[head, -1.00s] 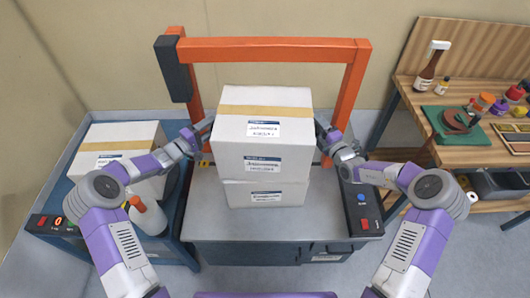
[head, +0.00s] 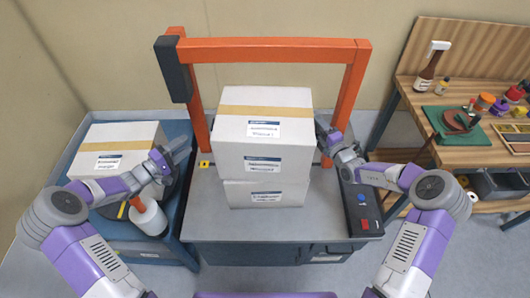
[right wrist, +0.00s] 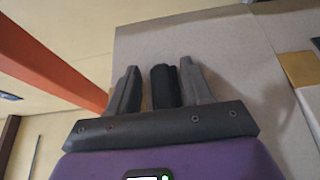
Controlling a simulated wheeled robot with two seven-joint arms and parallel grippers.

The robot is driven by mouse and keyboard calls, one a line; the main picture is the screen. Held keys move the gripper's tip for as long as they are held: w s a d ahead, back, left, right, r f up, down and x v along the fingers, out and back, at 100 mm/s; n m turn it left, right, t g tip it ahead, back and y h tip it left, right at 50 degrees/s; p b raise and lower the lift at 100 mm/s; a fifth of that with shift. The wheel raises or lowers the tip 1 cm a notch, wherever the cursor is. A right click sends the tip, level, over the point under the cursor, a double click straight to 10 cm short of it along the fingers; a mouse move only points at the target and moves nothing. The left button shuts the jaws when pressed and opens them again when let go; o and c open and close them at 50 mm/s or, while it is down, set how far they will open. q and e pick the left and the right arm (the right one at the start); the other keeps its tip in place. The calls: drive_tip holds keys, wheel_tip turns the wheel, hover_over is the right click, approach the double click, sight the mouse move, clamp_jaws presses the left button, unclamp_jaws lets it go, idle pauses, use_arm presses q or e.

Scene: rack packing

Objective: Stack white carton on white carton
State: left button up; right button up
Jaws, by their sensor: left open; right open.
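A white carton (head: 262,144) with tan tape and labels sits on top of another white carton (head: 266,194) on the grey worktable. The upper one looks slightly larger. A third white carton (head: 112,150) lies on the blue cart at the left. My left gripper (head: 182,150) is open and empty, apart from the stack, between the cart and the stack. My right gripper (head: 324,130) is open beside the right side of the upper carton. In the right wrist view its fingers (right wrist: 163,88) are in front of the carton's side (right wrist: 215,60); whether they touch it I cannot tell.
An orange frame (head: 275,50) stands behind the stack. A control panel (head: 362,212) lies on the grey worktable's (head: 225,226) right edge. A wooden bench (head: 455,157) with tools stands at the right.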

drive_tip(key=v, duration=1.1)
drive_tip(key=shift+s+d, duration=0.2)
drive_tip(key=shift+s, duration=0.05)
